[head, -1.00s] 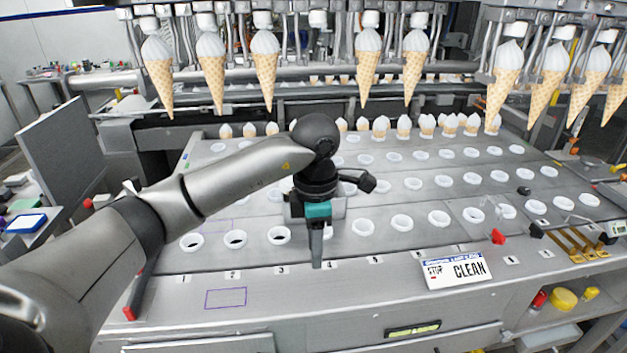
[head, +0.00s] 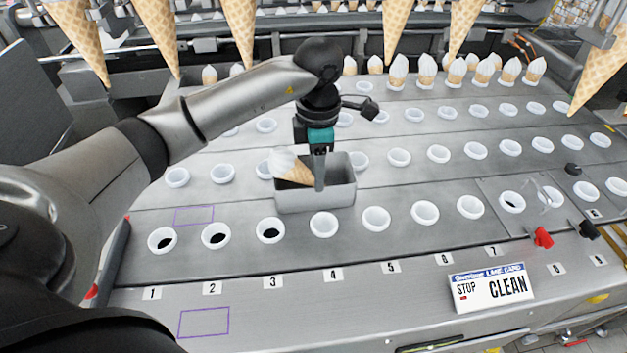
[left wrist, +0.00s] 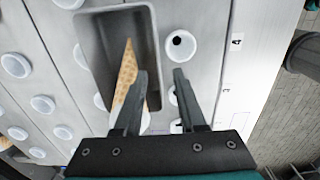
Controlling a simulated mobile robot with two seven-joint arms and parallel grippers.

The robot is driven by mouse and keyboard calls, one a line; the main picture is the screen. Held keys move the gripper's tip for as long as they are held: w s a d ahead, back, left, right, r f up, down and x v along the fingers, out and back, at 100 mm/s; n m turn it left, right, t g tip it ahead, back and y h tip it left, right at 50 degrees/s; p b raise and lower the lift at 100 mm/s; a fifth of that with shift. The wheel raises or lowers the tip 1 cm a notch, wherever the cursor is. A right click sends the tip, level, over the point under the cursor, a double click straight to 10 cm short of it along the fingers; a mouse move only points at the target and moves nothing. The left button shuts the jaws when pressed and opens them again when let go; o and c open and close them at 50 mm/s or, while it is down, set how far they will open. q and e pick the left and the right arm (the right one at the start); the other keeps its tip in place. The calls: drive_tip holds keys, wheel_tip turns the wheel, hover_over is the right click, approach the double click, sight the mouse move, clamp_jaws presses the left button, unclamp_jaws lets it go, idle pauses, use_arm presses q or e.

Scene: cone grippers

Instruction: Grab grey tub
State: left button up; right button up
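The grey tub (head: 300,201) sits on the steel plates behind the front row of white cups, near the middle of the head view. An ice cream cone (head: 290,167) lies tilted in it. My left gripper (head: 319,187) points down at the tub's near side. In the left wrist view the gripper (left wrist: 159,74) is open, one finger over the tub (left wrist: 97,48) and the cone (left wrist: 127,75), the other outside its long wall. That wall appears to lie between the fingers. I cannot tell whether either finger touches it. My right gripper is not in view.
White cups (head: 324,224) stand in rows around the tub, close to its near side. Large cones (head: 404,25) hang above at the back. A sign (head: 489,289) and a red knob (head: 543,237) are at the front right. The front ledge is mostly clear.

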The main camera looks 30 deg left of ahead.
use_arm(q)
wheel_tip(320, 180, down, 5)
drive_tip(key=shift+a, duration=0.1)
clamp_jaws()
idle(0.4)
drive_tip(key=shift+r, duration=0.1)
idle(1.0)
